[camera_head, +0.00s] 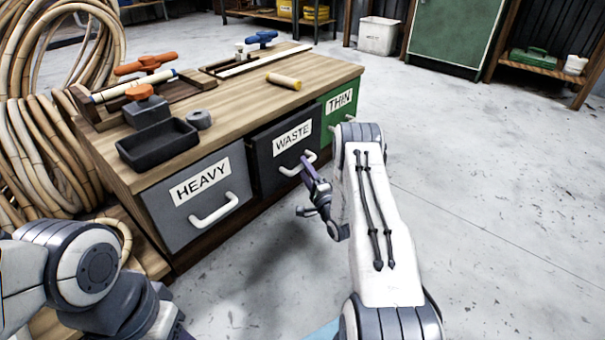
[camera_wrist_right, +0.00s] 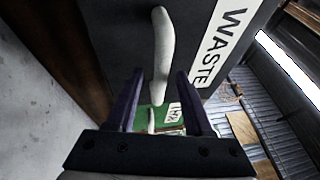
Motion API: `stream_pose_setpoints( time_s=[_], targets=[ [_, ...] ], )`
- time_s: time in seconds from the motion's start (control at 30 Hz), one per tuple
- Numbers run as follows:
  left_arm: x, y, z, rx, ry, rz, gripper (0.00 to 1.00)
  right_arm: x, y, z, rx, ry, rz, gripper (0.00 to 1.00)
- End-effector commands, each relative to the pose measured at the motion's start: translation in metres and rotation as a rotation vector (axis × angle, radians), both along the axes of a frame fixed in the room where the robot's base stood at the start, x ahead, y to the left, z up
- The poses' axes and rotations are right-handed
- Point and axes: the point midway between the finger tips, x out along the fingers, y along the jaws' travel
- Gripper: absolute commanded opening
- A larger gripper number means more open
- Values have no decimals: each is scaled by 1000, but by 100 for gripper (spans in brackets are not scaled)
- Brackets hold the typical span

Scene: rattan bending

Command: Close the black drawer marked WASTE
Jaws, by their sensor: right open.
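The black drawer marked WASTE (camera_head: 271,166) is the middle one in the front of the wooden bench. Its front seems to stand slightly proud of its neighbours; how far is hard to tell. Its pale bar handle (camera_head: 297,168) is on the front and also shows in the right wrist view (camera_wrist_right: 162,45). My right gripper (camera_head: 301,186) is open at this handle. My left gripper is out of view.
The grey HEAVY drawer (camera_head: 178,215) is left of WASTE and the green THIN drawer (camera_head: 338,118) right of it. A black tray (camera_head: 157,147), clamps and a wooden dowel (camera_head: 283,81) lie on the bench top. Rattan coils (camera_head: 45,150) stand at left. The floor at right is clear.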

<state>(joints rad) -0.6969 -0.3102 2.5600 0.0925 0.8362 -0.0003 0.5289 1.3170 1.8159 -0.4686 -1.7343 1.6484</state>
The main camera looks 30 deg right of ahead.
Motion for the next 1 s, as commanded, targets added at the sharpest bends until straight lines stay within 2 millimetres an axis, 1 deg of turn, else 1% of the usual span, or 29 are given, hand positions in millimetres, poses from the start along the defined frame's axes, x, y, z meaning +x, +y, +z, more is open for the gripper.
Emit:
stream_pose_setpoints(
  time_s=[0.03, 0.2, 0.47, 0.57, 0.6, 0.63, 1.0],
  targets=[
    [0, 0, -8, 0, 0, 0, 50, 7, 0, -2, -2, -2, 1, 52],
    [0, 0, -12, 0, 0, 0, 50, 17, -1, 2, 0, 0, -1, 52],
    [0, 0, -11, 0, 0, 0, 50, 18, -1, 4, 0, 1, -1, 52],
    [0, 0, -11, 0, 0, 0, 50, 18, -1, 4, 0, 1, -1, 18],
    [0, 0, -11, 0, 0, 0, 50, 18, -1, 3, 0, 1, -1, 2],
    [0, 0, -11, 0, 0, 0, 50, 18, -1, 3, 0, 1, -1, 0],
    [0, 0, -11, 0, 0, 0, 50, 17, -1, 3, 0, 1, -1, 0]
  ],
)
